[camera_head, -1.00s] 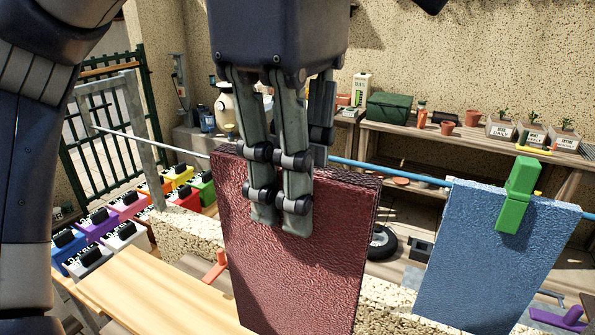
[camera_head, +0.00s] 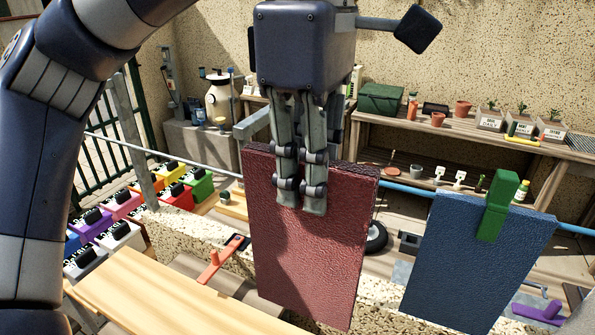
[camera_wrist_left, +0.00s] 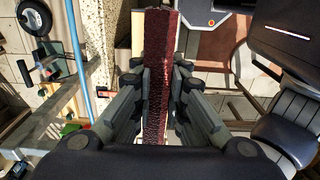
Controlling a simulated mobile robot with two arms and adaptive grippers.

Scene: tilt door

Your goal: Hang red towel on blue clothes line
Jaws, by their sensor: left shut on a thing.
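The red towel (camera_head: 310,240) hangs upright from my left gripper (camera_head: 300,207), which is shut on its upper edge. The wrist view shows the towel (camera_wrist_left: 160,60) edge-on between the fingers (camera_wrist_left: 155,105). The blue clothes line (camera_head: 402,187) runs behind the red towel in the head view, which hides part of it. In the wrist view the line (camera_wrist_left: 75,50) passes left of the towel, with a gap between them. A blue towel (camera_head: 470,262) hangs on the line at the right, with a green clothespin (camera_head: 497,205) on it. My right gripper is not in view.
A wooden board (camera_head: 180,300) lies at the lower left, with an orange-red clothespin (camera_head: 220,258) near it. A speckled low wall (camera_head: 195,230) runs below the line. Several coloured boxes stand at the left. A purple clothespin (camera_head: 540,312) lies at lower right.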

